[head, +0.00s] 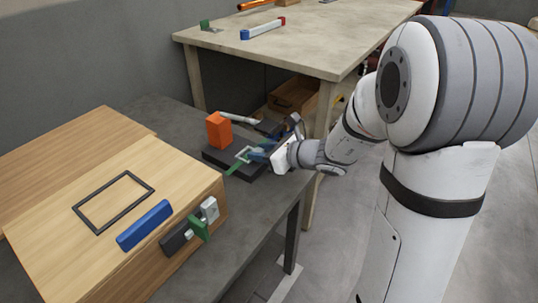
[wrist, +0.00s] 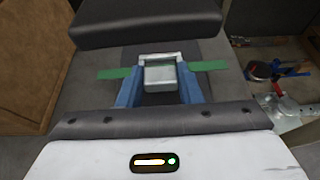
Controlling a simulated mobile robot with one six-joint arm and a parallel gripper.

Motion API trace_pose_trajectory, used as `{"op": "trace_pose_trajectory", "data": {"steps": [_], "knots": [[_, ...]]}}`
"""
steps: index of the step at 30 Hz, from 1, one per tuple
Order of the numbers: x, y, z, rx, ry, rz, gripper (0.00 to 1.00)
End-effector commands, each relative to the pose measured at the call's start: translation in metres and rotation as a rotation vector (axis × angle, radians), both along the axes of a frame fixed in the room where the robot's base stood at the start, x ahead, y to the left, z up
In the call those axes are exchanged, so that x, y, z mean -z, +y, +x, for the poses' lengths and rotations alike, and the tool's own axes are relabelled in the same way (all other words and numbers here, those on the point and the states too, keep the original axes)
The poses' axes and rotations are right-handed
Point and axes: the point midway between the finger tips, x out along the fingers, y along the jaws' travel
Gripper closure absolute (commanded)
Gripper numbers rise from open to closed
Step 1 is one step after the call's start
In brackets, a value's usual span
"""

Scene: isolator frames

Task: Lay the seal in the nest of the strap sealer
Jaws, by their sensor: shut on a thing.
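The strap sealer shows in the head view as a low dark base (head: 218,157) with a green strip (head: 239,165) and a pale square frame (head: 243,154) on it. My gripper (head: 257,156) is at the right side of this base. In the wrist view my gripper (wrist: 159,88) has its blue fingers on either side of a small silver-grey piece, the seal (wrist: 160,79). A pale frame (wrist: 158,57) borders the seal's far edge, and the green strip (wrist: 208,66) extends to both sides. Whether the seal touches the nest floor is hidden.
An orange block (head: 219,130) stands at the sealer's back left, beside a grey handle (head: 238,119). A wooden box (head: 150,165) with a black frame (head: 113,202), blue bar (head: 144,225) and dark fixture (head: 176,239) occupies the near left. A higher table (head: 310,45) is behind.

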Motion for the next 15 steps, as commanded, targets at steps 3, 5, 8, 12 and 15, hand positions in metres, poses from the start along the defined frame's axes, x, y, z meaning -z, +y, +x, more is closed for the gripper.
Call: {"op": "trace_pose_trajectory", "data": {"steps": [3, 5, 8, 12, 15], "knots": [[0.002, 0.007, 0.006, -0.001, -0.002, 0.001, 0.94], [0.002, 0.01, 0.008, -0.001, -0.001, 0.0, 0.94], [0.003, 0.016, 0.012, -0.001, -0.002, 0.0, 0.94], [0.004, 0.023, 0.018, -0.001, -0.001, 0.0, 0.94], [0.004, 0.027, 0.022, 0.001, 0.0, 0.001, 0.94]]}}
